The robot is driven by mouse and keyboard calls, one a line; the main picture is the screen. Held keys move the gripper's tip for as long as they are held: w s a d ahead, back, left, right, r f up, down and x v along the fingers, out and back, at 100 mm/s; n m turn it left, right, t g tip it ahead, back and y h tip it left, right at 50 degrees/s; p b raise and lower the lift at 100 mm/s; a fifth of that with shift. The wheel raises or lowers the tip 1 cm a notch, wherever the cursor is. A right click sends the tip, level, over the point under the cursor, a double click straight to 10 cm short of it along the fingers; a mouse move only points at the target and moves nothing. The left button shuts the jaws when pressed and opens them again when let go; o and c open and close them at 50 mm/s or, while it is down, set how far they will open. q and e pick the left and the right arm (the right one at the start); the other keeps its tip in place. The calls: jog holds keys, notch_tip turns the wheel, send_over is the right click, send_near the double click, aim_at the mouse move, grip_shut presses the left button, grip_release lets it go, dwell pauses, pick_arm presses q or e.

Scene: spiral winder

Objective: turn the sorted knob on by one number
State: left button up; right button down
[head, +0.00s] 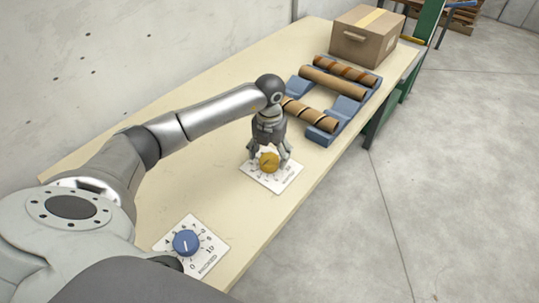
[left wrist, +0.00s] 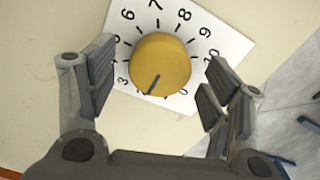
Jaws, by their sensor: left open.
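A yellow knob (head: 269,162) sits on a white number card (head: 283,181) on the table; the printed word is too small to read. My left gripper (head: 268,152) points down over it. In the left wrist view the yellow knob (left wrist: 166,62) lies between the spread fingers of my left gripper (left wrist: 157,85), with a gap on each side. Its dark pointer line points down and slightly left in that view. The numbers 6 to 10 show along the far side, and a 3 at the left; the number at the pointer is not readable. My right gripper is not in view.
A blue knob (head: 186,243) on another white card (head: 212,263) sits nearer on the table (head: 185,193). Beyond the yellow knob is a blue rack (head: 322,135) with cardboard tubes (head: 334,83). A cardboard box (head: 363,40) stands at the far end. The floor at right is clear.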

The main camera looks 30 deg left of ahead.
pick_arm(q)
jog(key=shift+f, duration=0.5)
jog(key=c, duration=1)
jog(key=shift+m, duration=0.4)
jog(key=shift+m+b, duration=0.9)
jog(key=shift+m, duration=0.3)
jog(key=shift+m+b, duration=0.55)
jog(key=shift+m, duration=0.75)
